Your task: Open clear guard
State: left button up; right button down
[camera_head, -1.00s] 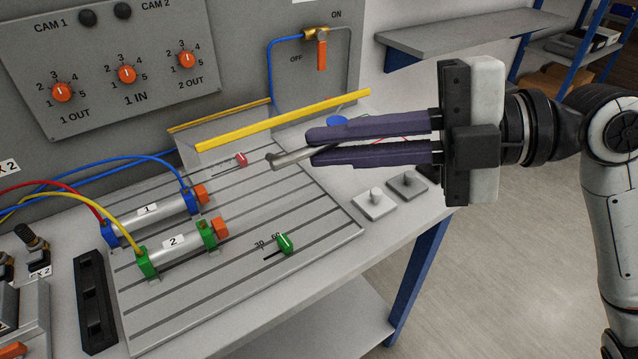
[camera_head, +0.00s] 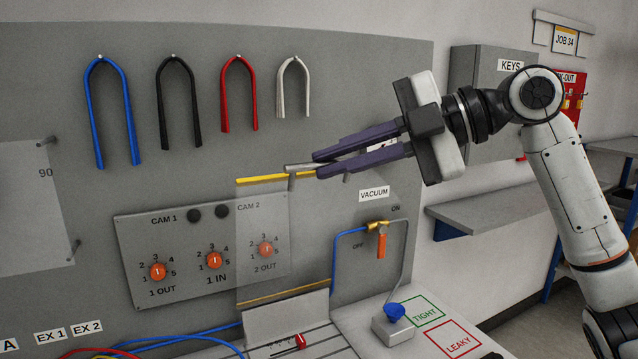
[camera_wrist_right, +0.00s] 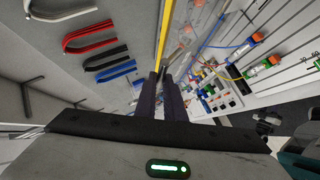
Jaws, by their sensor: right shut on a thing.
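The clear guard (camera_head: 262,220) is a see-through panel with a yellow upper edge (camera_head: 262,178) and a yellow strip along its bottom. It stands roughly upright, in front of the right end of the knob panel, and the 2 OUT knob shows through it. In the right wrist view my fingers (camera_wrist_right: 166,92) point toward the guard's yellow edge (camera_wrist_right: 163,32). My left gripper is not in view.
The knob panel (camera_head: 135,240) is on the wall behind the guard. The vacuum valve (camera_head: 380,240) with its blue hose is below right of my gripper. Coloured U-shaped tubes (camera_head: 240,95) hang above.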

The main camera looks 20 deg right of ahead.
jog(key=shift+w+r, duration=0.4)
jog(key=shift+w, duration=0.2)
jog(key=c, duration=1.8)
grip_release()
jog(key=shift+c, duration=0.2)
jog(key=shift+f, duration=0.1)
jog(key=shift+s+d, duration=0.15)
jog(key=shift+d, duration=0.05)
jog(key=b+v, duration=0.1)
jog(key=v, duration=0.9)
